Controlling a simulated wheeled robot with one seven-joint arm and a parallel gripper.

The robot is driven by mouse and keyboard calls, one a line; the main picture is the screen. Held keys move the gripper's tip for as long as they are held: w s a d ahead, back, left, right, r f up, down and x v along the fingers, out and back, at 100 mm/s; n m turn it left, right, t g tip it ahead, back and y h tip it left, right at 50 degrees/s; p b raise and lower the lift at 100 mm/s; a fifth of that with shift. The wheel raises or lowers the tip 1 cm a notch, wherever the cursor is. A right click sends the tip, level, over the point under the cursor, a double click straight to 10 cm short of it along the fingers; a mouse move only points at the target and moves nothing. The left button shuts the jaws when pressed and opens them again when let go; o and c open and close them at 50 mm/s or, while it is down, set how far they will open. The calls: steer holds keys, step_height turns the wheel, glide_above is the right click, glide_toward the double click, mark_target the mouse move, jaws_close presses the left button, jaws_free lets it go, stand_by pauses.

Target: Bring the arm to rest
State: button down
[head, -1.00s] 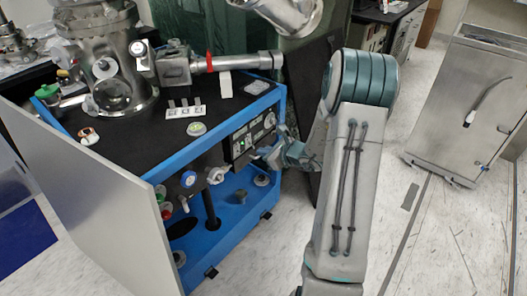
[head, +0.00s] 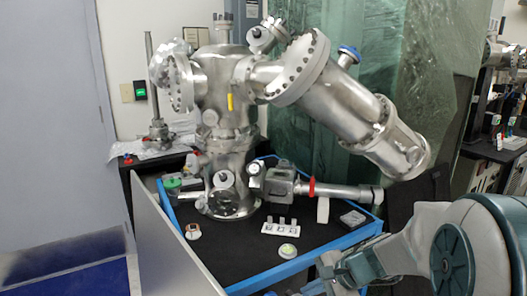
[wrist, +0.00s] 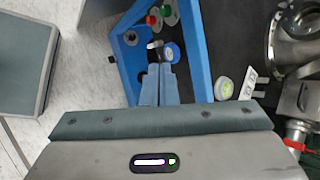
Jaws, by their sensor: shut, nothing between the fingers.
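My gripper (wrist: 160,68) shows in the wrist view with its two fingers together and nothing between them. Its fingertips point toward the blue frame of the cart (wrist: 197,70) and a round blue-rimmed knob or gauge (wrist: 172,52). I cannot tell whether they touch it. In the head view my arm (head: 480,250) comes in from the lower right, its front end low by the cart's front right edge. The fingertips are not clear there.
A steel vacuum chamber (head: 225,130) stands on the black-topped blue cart (head: 345,238), its large tube (head: 365,115) slanting right. A side tube with a red ring (head: 312,188) lies low over the top. A pale panel (head: 170,250) stands at the cart's left. Green plastic sheeting (head: 400,80) hangs behind.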

steer(key=s+d+r+n+h+p, duration=0.2)
steer(key=s+r+n+h+p, duration=0.1)
steer(key=s+r+n, duration=0.3)
steer(key=s+d+r+n+g+h+p, duration=0.1)
steer(key=s+r+n+h+p, duration=0.3)
steer(key=s, duration=0.5)
step_height(320, 180, up, 3)
steer(key=shift+d+r+n, duration=0.1)
steer(key=shift+d+n, duration=0.25)
steer(key=shift+n, duration=0.85)
